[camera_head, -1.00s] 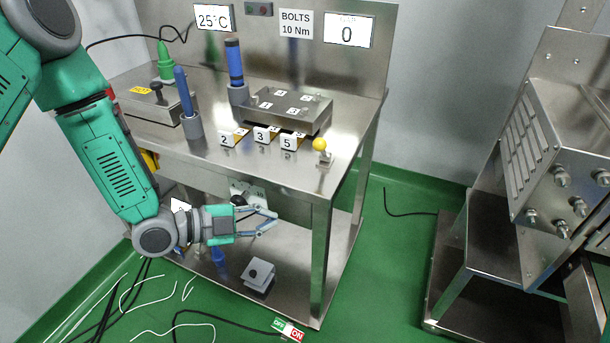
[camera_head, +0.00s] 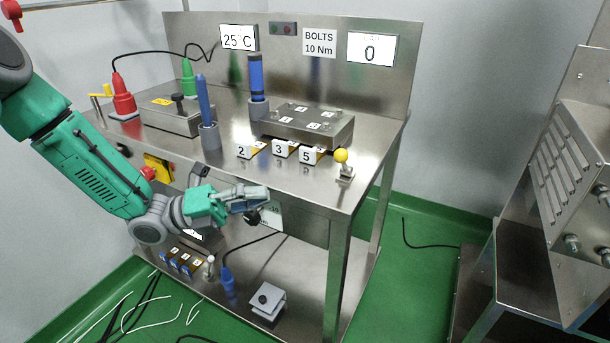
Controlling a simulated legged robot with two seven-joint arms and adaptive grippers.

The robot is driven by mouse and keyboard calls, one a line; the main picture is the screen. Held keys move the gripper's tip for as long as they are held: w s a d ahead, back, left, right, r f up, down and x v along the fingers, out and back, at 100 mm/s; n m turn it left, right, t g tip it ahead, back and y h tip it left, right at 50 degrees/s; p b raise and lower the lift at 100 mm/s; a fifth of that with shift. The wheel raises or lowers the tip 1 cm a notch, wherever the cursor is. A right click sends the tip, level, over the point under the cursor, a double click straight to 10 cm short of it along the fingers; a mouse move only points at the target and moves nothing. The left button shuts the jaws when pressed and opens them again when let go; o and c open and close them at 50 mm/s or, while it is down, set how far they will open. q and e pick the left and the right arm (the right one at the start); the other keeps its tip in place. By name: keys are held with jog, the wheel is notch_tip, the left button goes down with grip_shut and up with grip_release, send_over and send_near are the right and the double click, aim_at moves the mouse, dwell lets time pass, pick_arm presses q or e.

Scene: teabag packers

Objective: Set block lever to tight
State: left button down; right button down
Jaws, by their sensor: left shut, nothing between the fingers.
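A small lever with a yellow ball knob (camera_head: 341,156) stands at the right front corner of the steel table, on a small metal base. It leans slightly to the left. No marking for tight shows on it. Behind and left of it lies a metal block (camera_head: 304,126) with numbered spots and bolts on top. My left gripper (camera_head: 264,194) is shut and empty, in front of the table's front edge and below its top. It is left of the lever and apart from it. My right gripper is not in view.
Two upright blue tools (camera_head: 203,100) (camera_head: 257,78) stand in grey holders. Green floor lies right of the table.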

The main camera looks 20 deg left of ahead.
pick_arm(q)
jog(key=b, duration=0.2)
send_near(343, 161)
jog(key=d, duration=0.5)
jog(key=shift+w+d+r+b, duration=0.1)
jog(key=shift+w+d+r, duration=0.1)
jog(key=shift+w, duration=0.25)
jog(key=shift+w+d+r+b, duration=0.1)
jog(key=shift+w+r, duration=0.05)
jog(key=shift+w, duration=0.3)
jog(key=shift+w+d+r+b, duration=0.1)
jog(key=shift+w+d+r, duration=0.1)
jog(key=shift+w, duration=0.2)
jog(key=shift+w+r+n+y+p, duration=0.1)
jog(key=shift+r+n+y+p, duration=0.25)
jog(key=shift+p, duration=0.25)
